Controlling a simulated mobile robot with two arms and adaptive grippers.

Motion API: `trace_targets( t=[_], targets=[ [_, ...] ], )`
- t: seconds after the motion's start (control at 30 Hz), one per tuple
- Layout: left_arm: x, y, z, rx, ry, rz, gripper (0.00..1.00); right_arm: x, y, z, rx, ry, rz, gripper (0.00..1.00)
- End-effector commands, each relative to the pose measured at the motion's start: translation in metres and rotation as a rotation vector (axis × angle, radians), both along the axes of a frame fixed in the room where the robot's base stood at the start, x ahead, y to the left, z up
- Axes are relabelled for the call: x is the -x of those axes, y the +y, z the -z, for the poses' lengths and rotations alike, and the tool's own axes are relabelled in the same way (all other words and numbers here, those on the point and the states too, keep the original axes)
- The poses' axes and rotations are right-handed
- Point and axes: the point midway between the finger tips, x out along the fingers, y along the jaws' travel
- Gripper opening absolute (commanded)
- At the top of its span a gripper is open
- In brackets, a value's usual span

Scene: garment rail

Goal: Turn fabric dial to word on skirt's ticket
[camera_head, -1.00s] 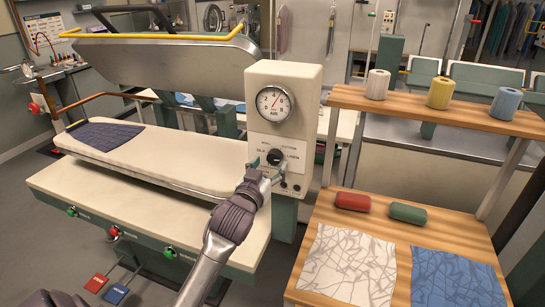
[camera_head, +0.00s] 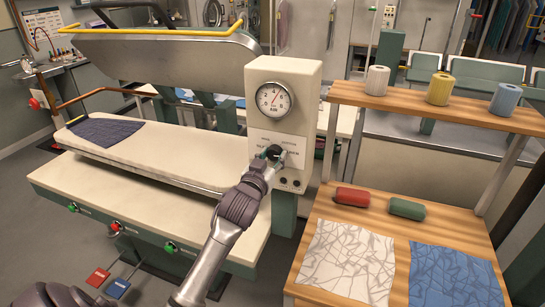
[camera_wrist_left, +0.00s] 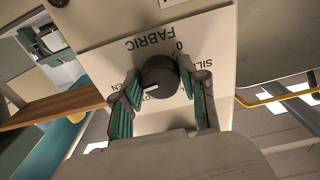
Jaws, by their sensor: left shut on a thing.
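The black fabric dial (camera_head: 273,152) is on the white control box, below the air gauge. My left gripper (camera_wrist_left: 157,80) is shut on the dial, with a green-padded finger on either side of it. In the left wrist view the dial (camera_wrist_left: 160,72) has a white pointer mark directed left and slightly down. The inverted word FABRIC and a 0 show beside it; the silk label is partly visible at right, and a label ending in EN at lower left. The dark blue pleated skirt (camera_head: 103,132) lies on the press board. A small yellow strip (camera_head: 75,121) is at its edge; no word is legible. My right gripper is not seen.
The control box (camera_head: 285,85) stands at the right end of the padded board (camera_head: 175,160). The raised press head (camera_head: 160,55) hangs above the board. A wooden shelf (camera_head: 430,105) with thread cones is close on the right, above a table with rolls and cloths.

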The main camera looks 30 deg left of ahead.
Motion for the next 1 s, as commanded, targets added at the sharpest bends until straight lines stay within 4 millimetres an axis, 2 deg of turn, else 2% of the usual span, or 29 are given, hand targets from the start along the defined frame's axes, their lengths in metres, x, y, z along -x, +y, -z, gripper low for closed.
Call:
trace_targets(
  t=[0.37, 1.0],
  targets=[
    [0.000, 0.000, -0.001, 0.102, -0.023, -0.001, 0.08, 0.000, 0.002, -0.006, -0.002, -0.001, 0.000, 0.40],
    [-0.001, -0.001, -0.003, 0.640, -0.153, -0.002, 0.08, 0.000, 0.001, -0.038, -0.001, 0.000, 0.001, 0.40]
  ],
)
